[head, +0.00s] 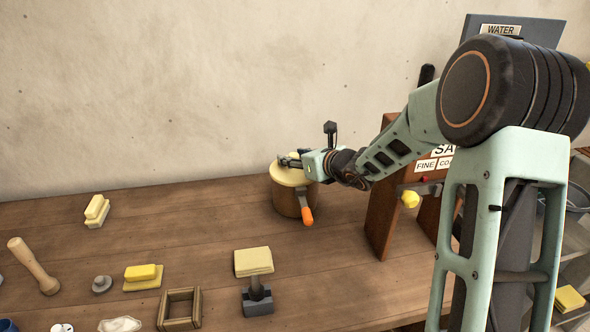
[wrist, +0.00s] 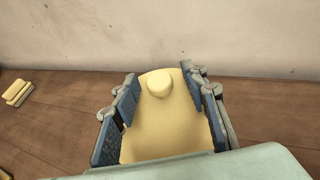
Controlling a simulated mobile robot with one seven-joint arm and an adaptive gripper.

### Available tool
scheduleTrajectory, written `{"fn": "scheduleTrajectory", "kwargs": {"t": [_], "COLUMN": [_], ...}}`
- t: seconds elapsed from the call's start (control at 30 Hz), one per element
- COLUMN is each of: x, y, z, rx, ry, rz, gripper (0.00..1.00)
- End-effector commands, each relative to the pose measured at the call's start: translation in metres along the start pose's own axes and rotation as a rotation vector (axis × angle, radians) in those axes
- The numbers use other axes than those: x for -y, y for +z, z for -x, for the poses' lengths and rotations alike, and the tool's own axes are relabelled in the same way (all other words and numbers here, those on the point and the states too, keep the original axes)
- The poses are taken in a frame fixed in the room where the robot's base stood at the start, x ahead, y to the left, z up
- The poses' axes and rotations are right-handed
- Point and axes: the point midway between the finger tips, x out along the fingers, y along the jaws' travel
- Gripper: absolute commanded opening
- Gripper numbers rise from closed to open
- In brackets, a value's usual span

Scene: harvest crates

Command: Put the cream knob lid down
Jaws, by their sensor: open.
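The cream knob lid (head: 282,178) lies on top of a round brown wooden container (head: 286,203) on the bench. In the wrist view the lid (wrist: 160,132) spreads out below the fingers, with its round knob (wrist: 159,86) near the far edge. My gripper (head: 287,162) is just over the lid, and it also shows in the wrist view (wrist: 160,77). Its two blue-padded fingers stand apart on either side of the knob, with visible gaps. The lid's near edge is hidden by my gripper's body.
An orange-handled tool (head: 307,215) is at the container's front right. A brown wooden stand (head: 381,205) is to the right. Yellow blocks (head: 143,272), a wooden pestle (head: 33,265) and a square wooden frame (head: 180,309) lie at left and front.

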Motion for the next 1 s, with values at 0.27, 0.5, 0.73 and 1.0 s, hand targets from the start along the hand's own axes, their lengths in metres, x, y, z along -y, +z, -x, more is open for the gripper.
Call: {"fn": "scheduleTrajectory", "kwargs": {"t": [0.27,0.5,0.73,1.0], "x": [0.0000,0.0000,0.0000,0.0001], "y": [0.0004,0.0004,0.0010,0.0079], "z": [0.0001,0.0003,0.0004,0.0031], "rx": [0.001,0.001,0.002,0.002], "ry": [0.000,0.000,0.000,0.000], "rz": [0.001,0.001,0.001,0.002], "gripper": [0.29,0.03,0.00,0.00]}}
